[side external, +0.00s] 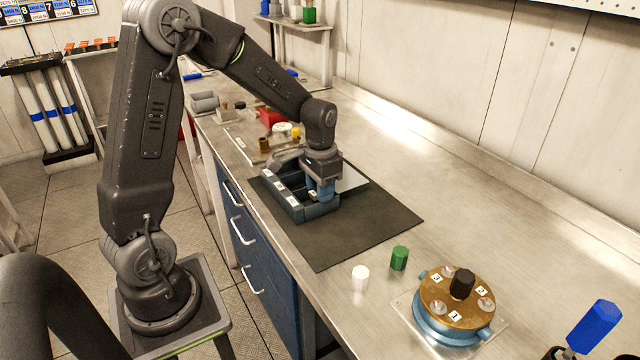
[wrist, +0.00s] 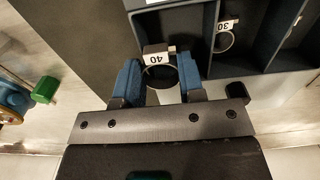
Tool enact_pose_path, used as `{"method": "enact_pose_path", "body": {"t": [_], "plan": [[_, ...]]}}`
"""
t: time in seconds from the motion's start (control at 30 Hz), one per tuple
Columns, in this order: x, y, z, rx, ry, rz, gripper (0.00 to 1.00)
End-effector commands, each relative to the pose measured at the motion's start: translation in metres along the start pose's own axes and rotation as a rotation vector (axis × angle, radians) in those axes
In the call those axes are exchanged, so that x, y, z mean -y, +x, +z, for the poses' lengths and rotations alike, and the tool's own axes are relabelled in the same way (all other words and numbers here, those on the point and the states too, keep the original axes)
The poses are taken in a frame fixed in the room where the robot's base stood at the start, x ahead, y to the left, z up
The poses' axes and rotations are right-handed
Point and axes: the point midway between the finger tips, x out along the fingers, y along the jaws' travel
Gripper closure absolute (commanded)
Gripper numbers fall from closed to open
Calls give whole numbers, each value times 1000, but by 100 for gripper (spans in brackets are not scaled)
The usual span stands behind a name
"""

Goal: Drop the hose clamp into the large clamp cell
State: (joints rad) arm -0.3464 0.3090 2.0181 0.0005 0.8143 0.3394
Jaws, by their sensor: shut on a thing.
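My gripper (wrist: 161,78) has blue fingers on either side of a metal hose clamp (wrist: 160,77) with a "40" tag, and is shut on it. In the side view my gripper (side external: 321,195) points down at the right part of the dark blue divided tray (side external: 322,211); the held clamp is mostly hidden there. In the wrist view the clamp overlaps the near edge of the tray's left cell (wrist: 183,30), which looks empty. A second clamp (wrist: 224,40) tagged "30" lies in the neighbouring cell. I cannot tell the held clamp's height above the tray.
The tray stands on a dark mat (side external: 370,225). A white cap (side external: 360,278), a green cap (side external: 399,258) and a round brown-topped fixture (side external: 455,298) stand towards the front.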

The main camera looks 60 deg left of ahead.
Motion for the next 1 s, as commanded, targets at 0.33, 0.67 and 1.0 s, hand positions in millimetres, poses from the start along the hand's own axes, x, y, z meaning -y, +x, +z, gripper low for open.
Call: {"method": "enact_pose_path", "body": {"t": [0.33,0.67,1.0], "plan": [[0,0,0,0,0,0,39],[0,-3,0,0,0,0,34],[0,-59,-1,-7,0,-2,34]]}}
